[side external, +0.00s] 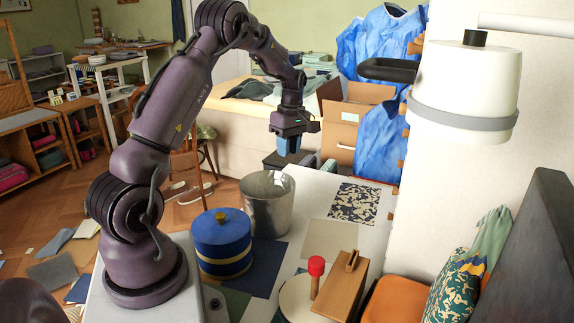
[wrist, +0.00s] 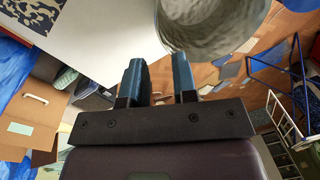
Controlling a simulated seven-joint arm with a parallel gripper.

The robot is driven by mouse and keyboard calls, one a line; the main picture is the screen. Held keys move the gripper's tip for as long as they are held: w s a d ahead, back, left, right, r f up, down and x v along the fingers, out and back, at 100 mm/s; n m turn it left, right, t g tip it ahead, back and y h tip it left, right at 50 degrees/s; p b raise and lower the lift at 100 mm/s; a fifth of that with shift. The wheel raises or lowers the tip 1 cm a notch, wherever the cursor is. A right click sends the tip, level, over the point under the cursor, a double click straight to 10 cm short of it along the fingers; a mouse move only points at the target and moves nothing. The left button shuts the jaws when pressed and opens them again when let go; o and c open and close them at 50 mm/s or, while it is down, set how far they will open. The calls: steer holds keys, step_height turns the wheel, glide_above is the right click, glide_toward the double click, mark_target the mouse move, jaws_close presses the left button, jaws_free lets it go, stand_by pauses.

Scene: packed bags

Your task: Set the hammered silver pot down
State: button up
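The hammered silver pot (side external: 267,203) stands upright at the far left edge of the white table, behind the blue lidded tin. Its wall also shows at the top of the wrist view (wrist: 212,28). My gripper (side external: 291,146) is above and slightly right of the pot in the side view, apart from it. In the wrist view my gripper (wrist: 158,66) has its two blue fingers spread, with nothing held between them. The pot's lower front is partly hidden by the tin.
A blue tin (side external: 222,246) with a gold knob stands close in front of the pot. A wooden block (side external: 341,287) and a red-knobbed item (side external: 316,267) are at the table's front. A patterned mat (side external: 354,203) and a beige mat (side external: 329,239) lie flat on the right.

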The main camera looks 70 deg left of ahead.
steer(key=s+d+r+m+t, duration=0.25)
steer(key=d+r+m, duration=0.85)
steer(key=d+r, duration=0.6)
steer(key=s+d+f+m+t, duration=0.1)
steer(key=s+d+m+t, duration=0.3)
steer(key=s+d+m, duration=0.7)
steer(key=s+d, duration=0.1)
steer(key=d, duration=0.2)
steer(key=shift+d+m, duration=0.15)
steer(key=shift+m, duration=0.15)
